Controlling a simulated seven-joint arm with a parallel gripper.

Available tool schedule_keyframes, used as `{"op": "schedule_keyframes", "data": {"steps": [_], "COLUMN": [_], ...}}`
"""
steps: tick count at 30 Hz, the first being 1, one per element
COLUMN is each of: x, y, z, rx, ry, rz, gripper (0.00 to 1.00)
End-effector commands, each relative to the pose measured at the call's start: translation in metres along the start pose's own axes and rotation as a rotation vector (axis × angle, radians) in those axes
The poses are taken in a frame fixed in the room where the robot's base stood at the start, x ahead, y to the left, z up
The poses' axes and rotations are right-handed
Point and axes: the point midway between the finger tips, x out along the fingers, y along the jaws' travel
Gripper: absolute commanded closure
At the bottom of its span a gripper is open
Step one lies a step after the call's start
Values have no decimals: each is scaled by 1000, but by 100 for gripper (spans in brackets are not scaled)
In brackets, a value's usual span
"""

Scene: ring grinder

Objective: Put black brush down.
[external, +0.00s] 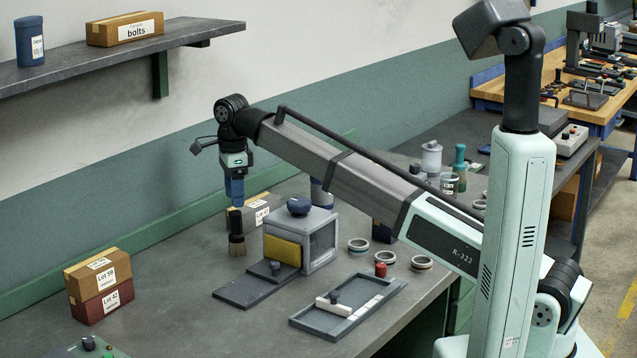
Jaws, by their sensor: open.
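The black brush (236,240) is upright with its tan bristles down, left of the grey grinder box. Its bristle end appears to be at the tabletop, though a small gap cannot be ruled out. My gripper (235,202) with blue fingers points straight down directly above the brush. Its jaws are open around or just above the brush's top. The gap between the fingers is too small to see, and the fingers hide part of the handle.
The grey grinder box (320,243) with a yellow panel stands right of the brush. A dark plate (245,291) lies in front. A tray (312,326) and several rings (358,245) lie to the right. Stacked lot boxes (98,285) stand left. Bare tabletop (180,260) lies between.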

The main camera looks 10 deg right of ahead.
Motion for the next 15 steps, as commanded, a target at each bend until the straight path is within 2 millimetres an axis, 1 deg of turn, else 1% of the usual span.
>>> {"op": "schedule_keyframes", "data": {"steps": [1,6,10,15], "x": [-10,-28,-35,-36], "y": [-1,-1,0,0], "z": [1,0,0,0], "rx": [0,0,0,0], "ry": [-1,0,0,0], "rz": [-2,0,0,0], "gripper": [46,46,46,46]}}
